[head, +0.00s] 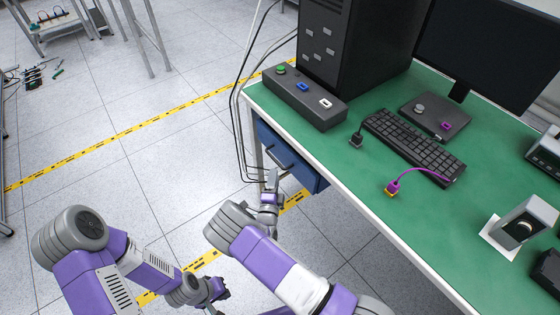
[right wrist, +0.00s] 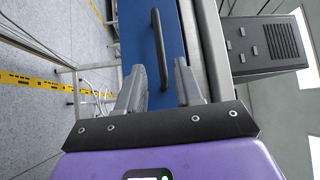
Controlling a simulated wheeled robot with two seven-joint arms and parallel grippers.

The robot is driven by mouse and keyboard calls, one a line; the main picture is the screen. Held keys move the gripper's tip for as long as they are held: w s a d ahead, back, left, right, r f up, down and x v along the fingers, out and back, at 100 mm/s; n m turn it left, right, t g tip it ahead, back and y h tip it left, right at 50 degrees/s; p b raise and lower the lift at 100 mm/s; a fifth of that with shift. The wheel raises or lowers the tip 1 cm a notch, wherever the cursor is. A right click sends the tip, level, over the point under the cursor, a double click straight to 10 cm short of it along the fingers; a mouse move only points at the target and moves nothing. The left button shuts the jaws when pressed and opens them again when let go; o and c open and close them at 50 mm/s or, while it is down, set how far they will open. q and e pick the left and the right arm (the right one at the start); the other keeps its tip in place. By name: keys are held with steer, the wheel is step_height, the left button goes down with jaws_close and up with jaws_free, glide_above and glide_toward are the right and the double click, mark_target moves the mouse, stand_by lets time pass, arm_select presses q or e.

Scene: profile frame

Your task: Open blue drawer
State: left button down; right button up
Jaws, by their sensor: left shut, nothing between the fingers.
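The blue drawer (head: 297,168) hangs under the near left end of the green-topped table. Its dark bar handle (right wrist: 160,48) stands out from the blue front in the right wrist view. My right gripper (head: 272,178) is at the drawer front. In the right wrist view my right gripper (right wrist: 158,88) is open, one finger on each side of the handle's near end; I cannot tell whether either finger touches it. My left gripper (head: 218,290) is shut and empty, low over the floor and away from the drawer.
The table (head: 375,205) carries a button box (head: 304,97), a computer tower (head: 350,45), a keyboard (head: 413,145) and a purple cable (head: 425,172). Black cables (head: 237,130) hang beside the table's left end.

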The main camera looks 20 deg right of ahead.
mark_target(276, 160)
steer(key=b+x, duration=0.1)
steer(key=x, duration=0.6)
steer(key=shift+w+r+b, duration=0.1)
steer(key=shift+w+b, duration=0.1)
steer(key=shift+b, duration=0.2)
jaws_close()
